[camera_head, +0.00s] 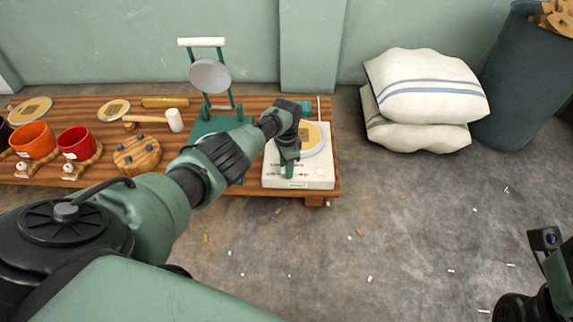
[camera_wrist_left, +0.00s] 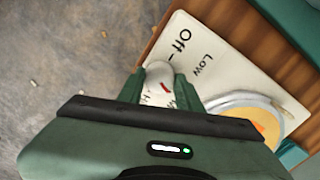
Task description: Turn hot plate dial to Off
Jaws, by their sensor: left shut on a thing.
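The white hot plate (camera_head: 320,174) sits at the right end of the low wooden table. A round disc (camera_head: 312,138) with a tan centre is on its top; its edge also shows in the left wrist view (camera_wrist_left: 270,105). My left gripper (camera_head: 288,170) reaches down to the plate's near left part. In the left wrist view its fingers (camera_wrist_left: 159,92) are shut on the white dial (camera_wrist_left: 158,72), one on each side. A red mark shows on the dial. "Off" and "Low" are readable on the plate (camera_wrist_left: 205,55); other lettering is partly hidden by the gripper.
A green stand (camera_head: 215,122), a mallet (camera_head: 174,120), a wooden block (camera_head: 137,154) and red (camera_head: 76,143) and orange (camera_head: 34,140) pots stand left on the table (camera_head: 250,187). Stacked sacks (camera_head: 425,88) lie right. The littered floor in front is open.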

